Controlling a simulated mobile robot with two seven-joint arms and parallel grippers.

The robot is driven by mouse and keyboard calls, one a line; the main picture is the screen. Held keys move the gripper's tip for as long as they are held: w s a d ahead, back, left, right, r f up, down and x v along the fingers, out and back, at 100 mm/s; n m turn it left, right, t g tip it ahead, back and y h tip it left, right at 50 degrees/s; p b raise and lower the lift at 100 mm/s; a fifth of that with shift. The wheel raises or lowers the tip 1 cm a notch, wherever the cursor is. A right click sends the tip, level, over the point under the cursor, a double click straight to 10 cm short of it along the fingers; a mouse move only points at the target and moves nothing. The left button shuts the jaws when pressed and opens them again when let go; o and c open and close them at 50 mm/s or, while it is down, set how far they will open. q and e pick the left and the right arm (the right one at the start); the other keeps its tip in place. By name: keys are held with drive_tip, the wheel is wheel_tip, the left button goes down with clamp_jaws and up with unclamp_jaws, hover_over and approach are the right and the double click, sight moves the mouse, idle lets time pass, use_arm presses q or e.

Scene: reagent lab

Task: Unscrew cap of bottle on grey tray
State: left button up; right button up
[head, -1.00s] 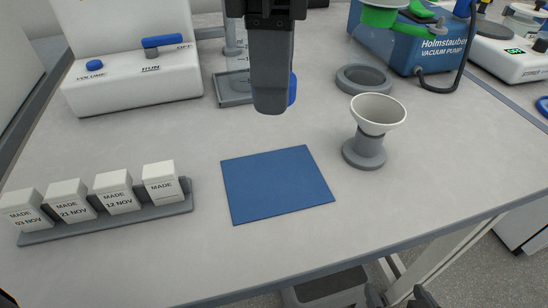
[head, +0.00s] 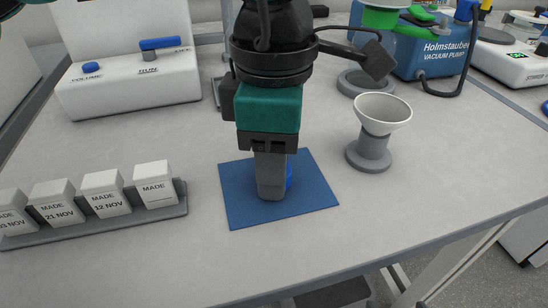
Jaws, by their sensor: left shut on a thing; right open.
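My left gripper (head: 273,188) points down over the blue mat (head: 312,200). It is shut on a small blue thing (head: 290,172), which looks like a cap. The near grey finger hides most of it, and I cannot tell if it touches the mat. The grey tray (head: 216,92) is almost wholly behind my arm; only a bit of its left edge shows. I cannot make out the bottle on it. My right gripper is not in view.
A rack (head: 120,222) of white dated boxes stands at the left. A white funnel (head: 383,110) sits on a grey stand right of the mat. A white device (head: 130,85) and a blue vacuum pump (head: 425,45) stand at the back. The front table is clear.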

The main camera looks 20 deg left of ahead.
use_arm(q)
drive_tip(key=shift+f, duration=0.15)
drive_tip(key=o, duration=1.2)
drive_tip(key=shift+c, duration=0.2)
drive_tip(key=shift+r, duration=0.3)
wheel_tip(320, 180, up, 12)
drive_tip(key=p, duration=0.2)
drive_tip(key=shift+p, duration=0.4)
